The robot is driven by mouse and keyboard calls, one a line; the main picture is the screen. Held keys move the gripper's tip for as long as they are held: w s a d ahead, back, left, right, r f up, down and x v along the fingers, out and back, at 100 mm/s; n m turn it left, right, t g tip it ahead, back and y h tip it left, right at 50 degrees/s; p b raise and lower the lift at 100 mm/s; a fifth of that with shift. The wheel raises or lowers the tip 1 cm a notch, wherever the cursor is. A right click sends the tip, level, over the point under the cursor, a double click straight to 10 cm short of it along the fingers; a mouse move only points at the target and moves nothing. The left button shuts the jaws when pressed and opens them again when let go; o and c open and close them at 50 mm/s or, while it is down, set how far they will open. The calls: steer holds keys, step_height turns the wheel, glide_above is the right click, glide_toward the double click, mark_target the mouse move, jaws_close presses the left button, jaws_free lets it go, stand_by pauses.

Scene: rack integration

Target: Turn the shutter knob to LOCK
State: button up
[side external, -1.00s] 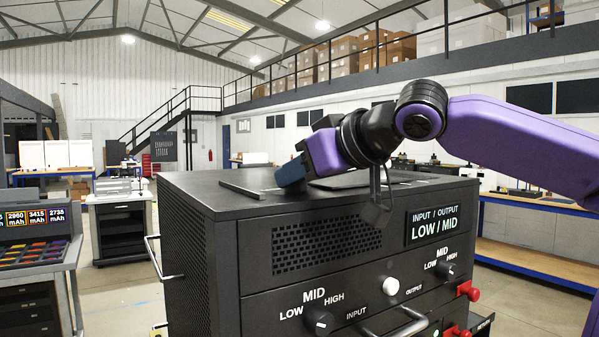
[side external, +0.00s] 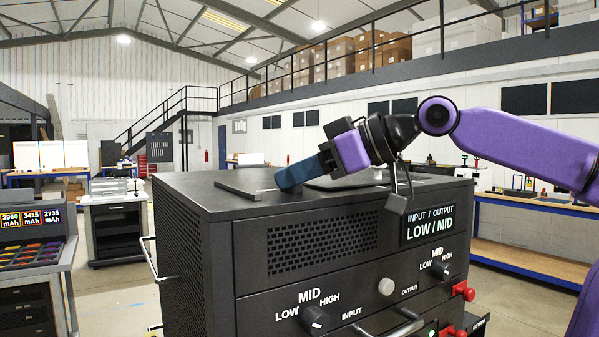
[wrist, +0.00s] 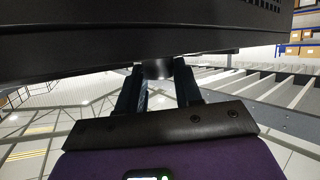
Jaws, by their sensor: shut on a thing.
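My gripper (side external: 284,184) reaches down and left to the top of the black cabinet (side external: 215,300) in the side view, its blue-grey fingers at the top surface. In the wrist view the two dark fingers (wrist: 158,84) stand on either side of a short dark round knob (wrist: 157,69) under the cabinet's dark face. The fingers are shut on this knob, which looks to be the shutter knob. The side view hides the knob behind the fingers. No LOCK mark or pointer on it is readable.
The cabinet front has an INPUT knob (side external: 314,319) and an OUTPUT knob (side external: 440,270), both at MID, a round button (side external: 386,287) and red connectors (side external: 463,291). A dark bar (side external: 240,190) lies on the top at left. A battery rack (side external: 35,255) stands at left.

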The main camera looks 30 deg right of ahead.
stand_by(0.3)
steer(key=o, duration=0.8)
steer(key=shift+c, duration=0.2)
steer(key=v, duration=1.7)
steer(key=shift+r, duration=0.2)
steer(key=shift+d+f, duration=0.1)
steer(key=shift+d, duration=0.05)
